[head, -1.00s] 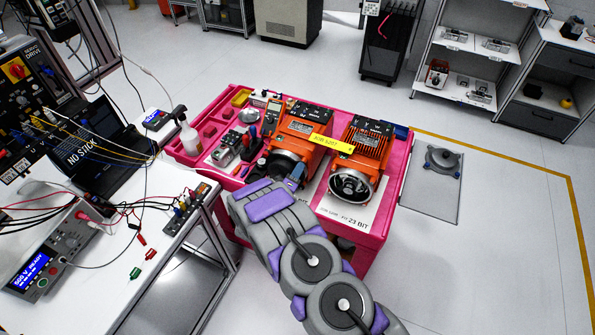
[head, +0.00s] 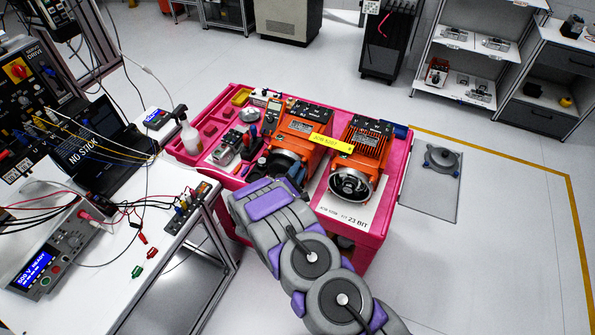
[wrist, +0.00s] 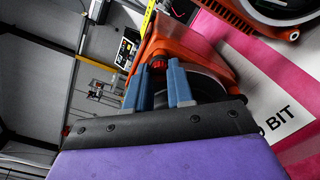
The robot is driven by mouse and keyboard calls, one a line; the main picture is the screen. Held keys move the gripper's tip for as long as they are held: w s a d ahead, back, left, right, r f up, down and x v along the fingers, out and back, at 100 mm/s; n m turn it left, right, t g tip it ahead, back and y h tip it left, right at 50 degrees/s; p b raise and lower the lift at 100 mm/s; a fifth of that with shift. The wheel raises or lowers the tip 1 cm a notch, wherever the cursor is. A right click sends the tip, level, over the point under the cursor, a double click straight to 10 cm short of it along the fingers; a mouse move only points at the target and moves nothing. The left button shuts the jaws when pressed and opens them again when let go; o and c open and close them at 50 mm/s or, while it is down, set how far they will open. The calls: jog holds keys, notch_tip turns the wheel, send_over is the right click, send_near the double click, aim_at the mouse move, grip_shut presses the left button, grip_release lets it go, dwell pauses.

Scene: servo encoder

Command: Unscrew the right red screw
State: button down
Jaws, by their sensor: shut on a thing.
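Two orange motors stand side by side on the pink cart (head: 392,190). The left motor (head: 303,127) has a dark round front end, and the right motor (head: 366,140) has a shiny ring-shaped one. My gripper (wrist: 157,66) is at the front of the left motor, with its two blue fingers either side of a small red screw (wrist: 158,63) at the motor's edge. The fingers are shut on this screw. In the head view my arm covers the area just in front of the left motor, and the screw cannot be made out there.
Tools and a spray bottle (head: 188,133) are at the cart's left. A white bench (head: 160,215) with cables and a laptop stands on the left.

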jog(key=n, duration=0.6)
jog(key=shift+a, duration=0.1)
jog(key=shift+n, duration=0.3)
dwell(0.3)
jog(key=c, duration=1.4)
grip_release()
jog(key=o, duration=0.3)
jog(key=shift+w+f, duration=0.15)
jog(key=shift+w, duration=0.1)
jog(key=shift+o, duration=0.7)
jog(key=shift+s, duration=0.1)
jog(key=v, duration=1.7)
jog(key=shift+s+b, duration=0.2)
jog(key=shift+b, duration=0.2)
